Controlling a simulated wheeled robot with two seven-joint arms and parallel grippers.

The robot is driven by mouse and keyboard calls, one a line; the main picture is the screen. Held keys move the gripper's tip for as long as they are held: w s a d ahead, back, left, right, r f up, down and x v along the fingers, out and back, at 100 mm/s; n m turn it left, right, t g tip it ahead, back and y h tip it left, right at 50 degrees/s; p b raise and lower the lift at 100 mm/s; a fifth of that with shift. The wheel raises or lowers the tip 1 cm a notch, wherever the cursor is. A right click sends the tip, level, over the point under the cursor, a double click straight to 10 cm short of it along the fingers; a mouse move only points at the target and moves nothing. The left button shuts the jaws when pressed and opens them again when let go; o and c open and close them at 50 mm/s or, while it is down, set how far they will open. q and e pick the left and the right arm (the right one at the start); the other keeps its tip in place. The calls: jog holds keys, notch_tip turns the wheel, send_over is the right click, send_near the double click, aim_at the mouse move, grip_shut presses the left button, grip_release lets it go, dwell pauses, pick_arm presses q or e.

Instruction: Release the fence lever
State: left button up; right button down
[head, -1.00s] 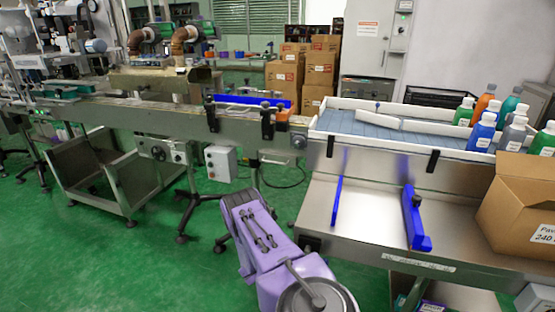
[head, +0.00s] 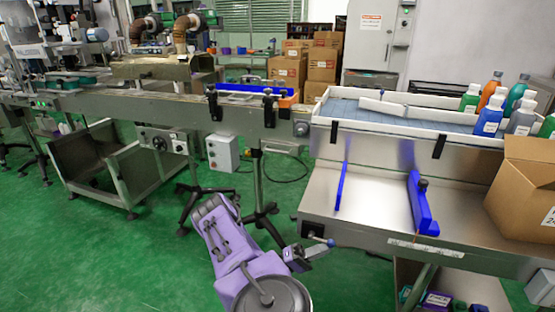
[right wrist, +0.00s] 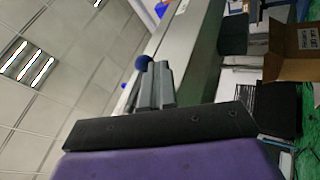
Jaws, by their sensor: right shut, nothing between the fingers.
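On the steel table stand a thin blue rail (head: 341,186) and, to its right, a thicker blue fence (head: 421,208). A small black knob (head: 422,184) sits on the thicker fence. I cannot tell for sure whether this is the fence lever. My right gripper (head: 318,248) is shut and empty, beside the table's front left corner and apart from the fence. My left gripper is out of view.
The steel table (head: 380,215) has bare room between the blue rails. An open cardboard box (head: 520,195) stands on its right. Behind is a white-edged tray (head: 400,112) with several bottles at its right end. A conveyor (head: 160,105) with another blue rail (head: 245,88) runs left.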

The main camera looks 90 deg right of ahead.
jog(key=s+f+b+v, duration=0.1)
jog(key=f+b+v, duration=0.1)
jog(key=b+v, duration=0.5)
jog(key=d+v, duration=0.1)
jog(key=v, duration=0.4)
jog(key=shift+f, duration=0.15)
jog(key=shift+w, duration=0.1)
dwell(0.5)
